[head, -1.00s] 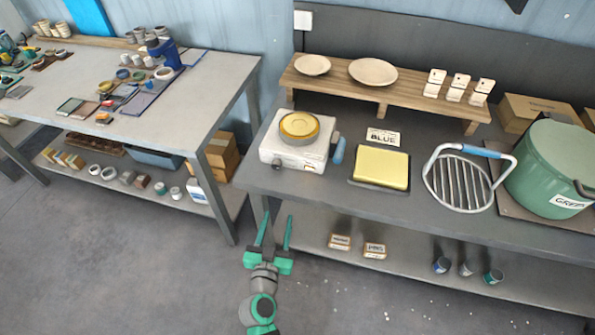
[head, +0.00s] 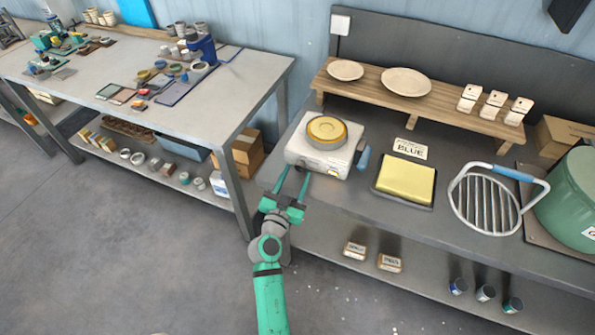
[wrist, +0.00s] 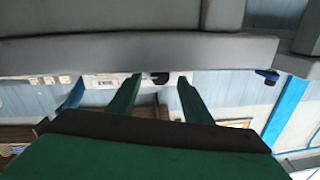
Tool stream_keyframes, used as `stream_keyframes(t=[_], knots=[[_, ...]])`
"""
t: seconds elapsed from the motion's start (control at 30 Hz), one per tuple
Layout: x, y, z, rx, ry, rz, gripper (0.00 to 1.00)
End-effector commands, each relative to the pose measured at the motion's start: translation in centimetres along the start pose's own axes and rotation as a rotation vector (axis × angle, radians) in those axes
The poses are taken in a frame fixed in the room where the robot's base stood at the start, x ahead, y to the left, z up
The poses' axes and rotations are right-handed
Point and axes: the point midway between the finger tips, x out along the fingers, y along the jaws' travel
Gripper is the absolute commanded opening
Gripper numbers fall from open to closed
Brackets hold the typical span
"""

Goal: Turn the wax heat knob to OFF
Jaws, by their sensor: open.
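The wax heater (head: 309,158) is a white box on the left end of the workbench, with a round yellow pot (head: 326,130) on top. In the wrist view, which looks upside down, the heater's pale front panel (wrist: 118,79) carries a dark knob (wrist: 160,77). The knob's setting is too small to read. My gripper (head: 295,172) is open and empty, its green fingers pointing at the heater's front. In the wrist view the knob shows between the fingertips of my gripper (wrist: 159,80). I see no contact.
A blue handle (head: 362,158) sticks out at the heater's right. The workbench (head: 350,200) front edge is close to my gripper. A yellow block on a dark tray (head: 405,182) and a wire rack (head: 485,203) stand further right. A second table (head: 190,105) is at the left.

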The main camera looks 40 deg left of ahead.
Motion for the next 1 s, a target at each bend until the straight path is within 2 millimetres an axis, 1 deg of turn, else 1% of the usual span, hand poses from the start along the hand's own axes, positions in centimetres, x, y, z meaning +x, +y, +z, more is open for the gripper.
stream_keyframes(t=[0.03, 0.1, 0.2, 0.33, 0.53, 0.57, 0.6, 0.67, 0.7, 0.73, 1.0], knots=[[0.7, 0.0, 0.0, -0.001, 0.0, 0.001, 0.46], [1.4, 0.0, 0.0, 0.0, 0.0, 0.001, 0.46], [2.0, 0.0, 0.1, 0.0, -0.001, 0.0, 0.46], [2.4, 0.1, 0.0, 0.0, 0.0, 0.002, 0.46], [2.4, 0.4, 0.0, -0.001, 0.0, 0.005, 0.46], [2.4, 0.3, 0.0, -0.001, 0.0, 0.005, 0.43], [2.4, 0.2, 0.0, -0.001, 0.0, 0.003, 0.34], [2.4, 0.1, 0.0, -0.001, -0.001, 0.0, 0.19], [2.3, 0.0, 0.1, -0.001, -0.001, -0.001, 0.1], [2.3, -0.1, 0.1, -0.001, -0.001, -0.001, 0.04], [2.3, -0.2, 0.1, -0.017, -0.003, -0.003, 0.04]])
